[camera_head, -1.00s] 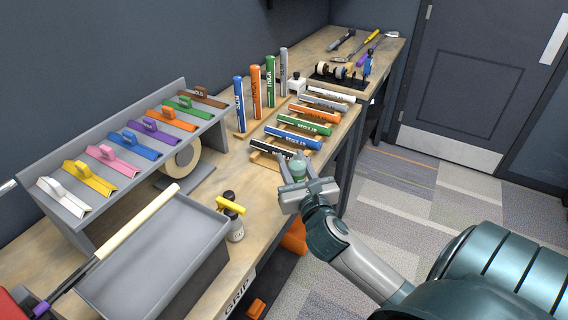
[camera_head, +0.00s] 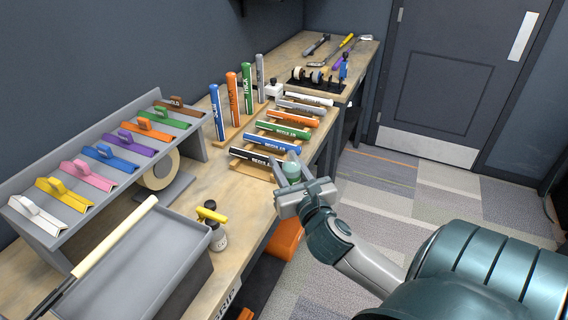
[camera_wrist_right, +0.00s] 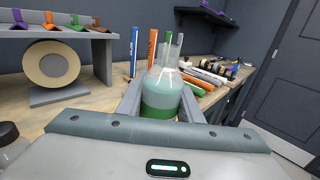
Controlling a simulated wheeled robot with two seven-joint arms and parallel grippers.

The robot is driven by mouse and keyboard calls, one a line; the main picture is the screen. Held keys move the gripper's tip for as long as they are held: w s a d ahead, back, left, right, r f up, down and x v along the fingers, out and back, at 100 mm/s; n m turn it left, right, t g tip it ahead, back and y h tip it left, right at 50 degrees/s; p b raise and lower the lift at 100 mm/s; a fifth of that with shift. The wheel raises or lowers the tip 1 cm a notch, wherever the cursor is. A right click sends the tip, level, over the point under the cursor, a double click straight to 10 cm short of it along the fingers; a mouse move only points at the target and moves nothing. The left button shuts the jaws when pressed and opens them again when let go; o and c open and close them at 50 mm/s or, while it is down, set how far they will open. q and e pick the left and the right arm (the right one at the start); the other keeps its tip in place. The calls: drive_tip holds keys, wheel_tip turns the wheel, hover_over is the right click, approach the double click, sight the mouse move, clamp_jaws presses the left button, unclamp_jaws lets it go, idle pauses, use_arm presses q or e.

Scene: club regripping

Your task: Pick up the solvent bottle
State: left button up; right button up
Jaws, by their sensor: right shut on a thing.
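The solvent bottle (camera_wrist_right: 162,98) is clear with a narrow neck and green liquid inside. In the right wrist view it stands upright between the two fingers, its base hidden by the gripper body. In the head view only its pale green upper part (camera_head: 292,164) shows above the fingers. My right gripper (camera_head: 289,188) is shut on the bottle, at the front edge of the bench beside the grip rack. I cannot tell the bottle's height over the bench. My left gripper is in neither view.
A rack of colored grips (camera_head: 262,141) lies just left of my gripper, with several upright grips behind it. A shelf (camera_head: 98,133) holds colored clips. Open floor (camera_head: 400,200) lies right.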

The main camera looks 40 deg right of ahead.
idle(0.7)
drive_tip(key=w+a+r+n+y, duration=0.2)
drive_tip(key=w+a+r, duration=0.3)
drive_tip(key=a, duration=0.6)
drive_tip(key=w+a+r+n+t+y, duration=0.1)
drive_tip(key=w+a+r+y, duration=0.3)
drive_tip(key=a, duration=0.7)
drive_tip(key=shift+w+a+r+n+y, duration=0.35)
drive_tip(key=shift+w+r+n, duration=0.35)
drive_tip(key=shift+w+r, duration=0.6)
drive_tip(key=shift+d+f, duration=0.15)
drive_tip(key=shift+d, duration=0.05)
